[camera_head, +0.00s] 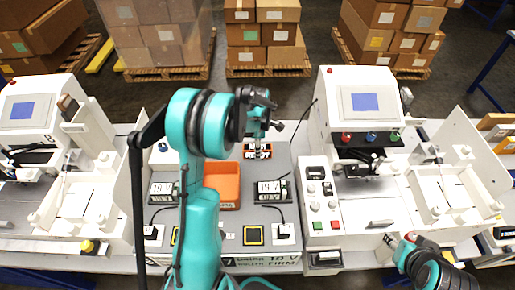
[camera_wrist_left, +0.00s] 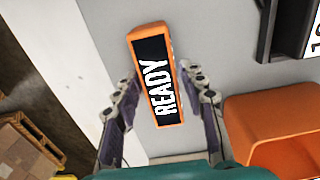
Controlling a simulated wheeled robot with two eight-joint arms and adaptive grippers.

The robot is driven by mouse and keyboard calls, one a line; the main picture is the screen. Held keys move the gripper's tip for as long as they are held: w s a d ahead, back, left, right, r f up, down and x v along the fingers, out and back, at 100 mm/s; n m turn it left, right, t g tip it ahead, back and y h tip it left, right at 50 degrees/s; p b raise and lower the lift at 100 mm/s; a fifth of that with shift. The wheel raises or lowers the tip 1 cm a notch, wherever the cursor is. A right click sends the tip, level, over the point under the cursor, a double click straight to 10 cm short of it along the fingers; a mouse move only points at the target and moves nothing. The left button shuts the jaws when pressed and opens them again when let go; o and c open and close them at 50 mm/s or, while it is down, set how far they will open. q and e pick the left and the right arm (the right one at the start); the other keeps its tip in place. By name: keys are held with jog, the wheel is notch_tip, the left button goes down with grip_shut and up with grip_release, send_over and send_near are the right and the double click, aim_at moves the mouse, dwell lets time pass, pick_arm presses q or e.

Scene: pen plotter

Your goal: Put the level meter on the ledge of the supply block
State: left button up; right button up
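The orange-framed display reading READY, which I take as the level meter (camera_wrist_left: 155,75), lies on a grey panel in the left wrist view. It also shows at the back of the grey panel in the head view. My left gripper (camera_wrist_left: 163,88) is open, with one finger on each side of the display; whether they touch it I cannot tell. In the head view the left gripper (camera_head: 264,112) is just above the display. The grey panel, which seems to be the supply block (camera_head: 180,225), stands between two white machines. My right gripper (camera_head: 400,245) is at the lower right, apart from the display; its fingers are unclear.
An orange bin (camera_head: 225,183) sits in the middle of the grey panel. White machines (camera_head: 360,110) flank the panel. Boxes on pallets (camera_head: 265,35) stand on the floor behind.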

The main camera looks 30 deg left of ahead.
pick_arm(q)
jog(key=shift+r, duration=0.1)
jog(key=shift+r+p, duration=0.3)
notch_tip(320, 180, up, 12)
jog(key=f+p, duration=0.1)
jog(key=p, duration=0.1)
jog(key=s+d+r+m+t, duration=0.3)
jog(key=s+d+r+m, duration=0.45)
jog(key=m, duration=0.25)
jog(key=s+d+f+m+t, duration=0.1)
jog(key=s+d+m+t, duration=0.3)
jog(key=s+d+m, duration=0.4)
jog(key=s+m, duration=0.3)
jog(key=m, duration=0.3)
jog(key=shift+s+f, duration=0.2)
jog(key=shift+s, duration=0.05)
notch_tip(320, 180, down, 12)
jog(key=b, duration=1.1)
jog(key=shift+r+b, duration=0.2)
jog(key=shift+b, duration=0.1)
